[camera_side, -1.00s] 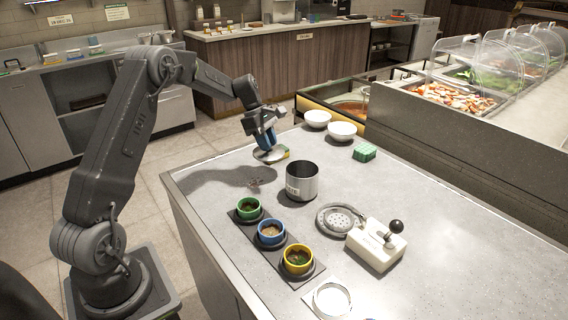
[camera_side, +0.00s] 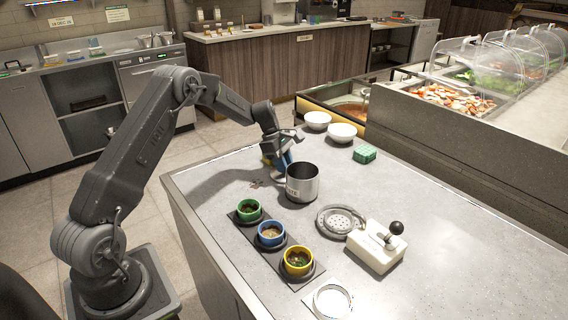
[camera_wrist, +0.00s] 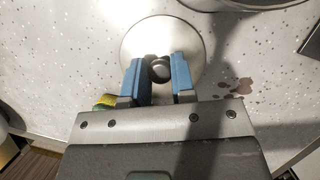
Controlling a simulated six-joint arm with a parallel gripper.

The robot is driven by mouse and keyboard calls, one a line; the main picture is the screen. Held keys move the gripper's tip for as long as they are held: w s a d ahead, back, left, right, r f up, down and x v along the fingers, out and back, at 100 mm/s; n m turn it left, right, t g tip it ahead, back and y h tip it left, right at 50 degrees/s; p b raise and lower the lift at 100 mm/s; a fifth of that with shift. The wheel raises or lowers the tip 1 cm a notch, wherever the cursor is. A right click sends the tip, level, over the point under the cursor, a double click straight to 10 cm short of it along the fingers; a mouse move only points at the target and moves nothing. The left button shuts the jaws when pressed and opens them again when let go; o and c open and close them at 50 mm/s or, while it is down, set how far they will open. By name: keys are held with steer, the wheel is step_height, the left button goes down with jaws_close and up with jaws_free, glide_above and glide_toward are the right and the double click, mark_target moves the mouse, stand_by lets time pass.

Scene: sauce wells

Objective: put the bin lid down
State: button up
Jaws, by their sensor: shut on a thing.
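The bin lid (camera_wrist: 152,35) is a pale round disc with a dark knob (camera_wrist: 161,70), in the wrist view. My gripper (camera_wrist: 158,72) is shut on the knob between its blue fingers. In the side view my gripper (camera_side: 284,160) is low over the counter, just behind and left of the steel bin (camera_side: 302,186). The bin stands upright with its top open. The lid is mostly hidden there by my gripper and the bin. I cannot tell whether it touches the counter.
A yellow-green item (camera_wrist: 104,102) lies beside the lid. Dark stains (camera_wrist: 240,87) spot the counter. Green (camera_side: 248,210), blue (camera_side: 271,233) and yellow (camera_side: 298,261) sauce pots stand in front. White bowls (camera_side: 341,132) and a green sponge (camera_side: 364,153) are behind right.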

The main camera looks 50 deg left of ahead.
steer(key=shift+f, duration=0.1)
steer(key=o, duration=0.9)
steer(key=v, duration=1.2)
steer(key=s+d+r+m+y, duration=0.2)
steer(key=s+d+r+m, duration=0.25)
steer(key=d+r, duration=0.5)
steer(key=s+d+r+m+t+y, duration=0.1)
steer(key=s+d+r+m, duration=0.3)
steer(key=s+d+m, duration=0.4)
steer(key=s+d+f+m+t, duration=0.1)
steer(key=s+d+m, duration=0.1)
steer(key=s, duration=0.4)
steer(key=s+d+m+t, duration=0.1)
steer(key=s+d+m, duration=0.2)
steer(key=s, duration=0.3)
steer(key=s+d+f+m+y, duration=0.1)
steer(key=s+d+m, duration=0.2)
steer(key=s+m, duration=0.2)
steer(key=shift+s+d+f+t, duration=0.3)
steer(key=shift+s+t, duration=0.1)
steer(key=shift+s, duration=0.25)
